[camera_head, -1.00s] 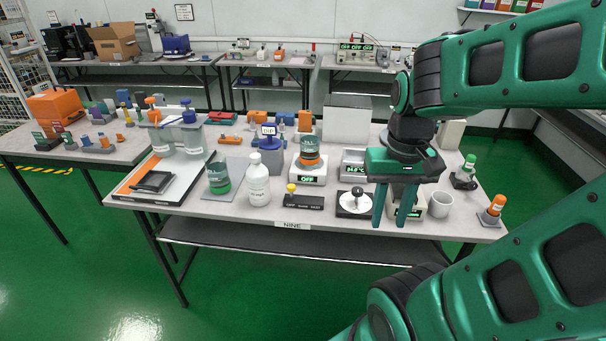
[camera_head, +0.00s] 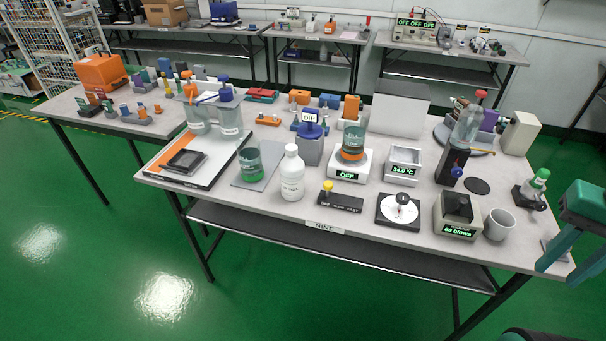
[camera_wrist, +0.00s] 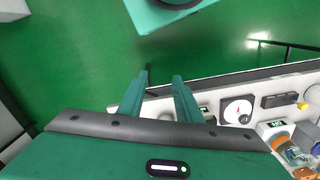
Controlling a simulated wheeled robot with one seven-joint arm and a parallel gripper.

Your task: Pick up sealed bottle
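Which bottle is the sealed one is not clear. A white bottle with a white cap (camera_head: 292,174) stands upright at the front of the table. A clear bottle with a red cap (camera_head: 468,125) stands at the back right, above a black stand. A small bottle with a green cap (camera_head: 536,185) sits tilted in a dark holder near the right end. My gripper (camera_head: 568,268) is at the right edge of the head view, beside the table's right corner and partly cut off. In the wrist view my gripper (camera_wrist: 158,80) has its fingers apart with nothing between them.
The table (camera_head: 270,215) is crowded. A grey cup (camera_head: 498,225), a counter box (camera_head: 457,216), a dial plate (camera_head: 398,211) and a switch bar (camera_head: 340,201) line its front edge. A hotplate with a beaker (camera_head: 350,165) stands mid-table. Green floor (camera_head: 330,290) in front is free.

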